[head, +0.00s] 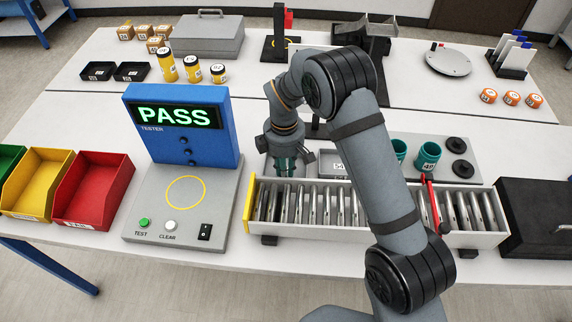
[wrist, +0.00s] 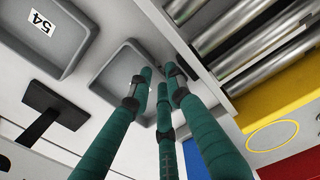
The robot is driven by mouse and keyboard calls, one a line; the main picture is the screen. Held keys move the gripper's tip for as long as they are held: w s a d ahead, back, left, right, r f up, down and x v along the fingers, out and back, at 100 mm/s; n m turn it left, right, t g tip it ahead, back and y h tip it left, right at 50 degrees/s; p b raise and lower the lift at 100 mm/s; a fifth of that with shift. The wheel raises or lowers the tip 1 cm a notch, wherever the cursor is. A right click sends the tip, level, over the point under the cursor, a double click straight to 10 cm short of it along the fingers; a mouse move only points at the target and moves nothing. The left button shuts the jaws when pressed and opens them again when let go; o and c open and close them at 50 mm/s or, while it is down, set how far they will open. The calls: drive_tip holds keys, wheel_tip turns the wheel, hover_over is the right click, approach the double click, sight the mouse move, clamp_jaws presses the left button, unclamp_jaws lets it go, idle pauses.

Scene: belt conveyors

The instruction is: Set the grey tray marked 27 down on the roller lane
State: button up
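A grey tray (wrist: 113,82) lies under my fingertips in the wrist view; its number is not visible, so I cannot confirm it is 27. My gripper (wrist: 160,78) has its teal fingers close together at the tray's lane-side wall; whether they grip it is unclear. In the head view my gripper (head: 287,167) points down behind the left part of the roller lane (head: 300,222), and the tray there is mostly hidden. The lane's rollers also show in the wrist view (wrist: 255,60). The lane has a yellow left end, and no tray is visible on its exposed rollers.
A grey tray marked 54 (head: 334,163) sits close to the right of my gripper. The tester (head: 183,120) reading PASS stands left of the lane. A red crossbar (head: 431,203) spans the lane's right part. Teal cups (head: 428,157) stand behind the lane.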

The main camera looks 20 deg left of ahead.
drive_tip(key=shift+f, duration=0.7)
drive_tip(key=shift+c, duration=0.4)
clamp_jaws()
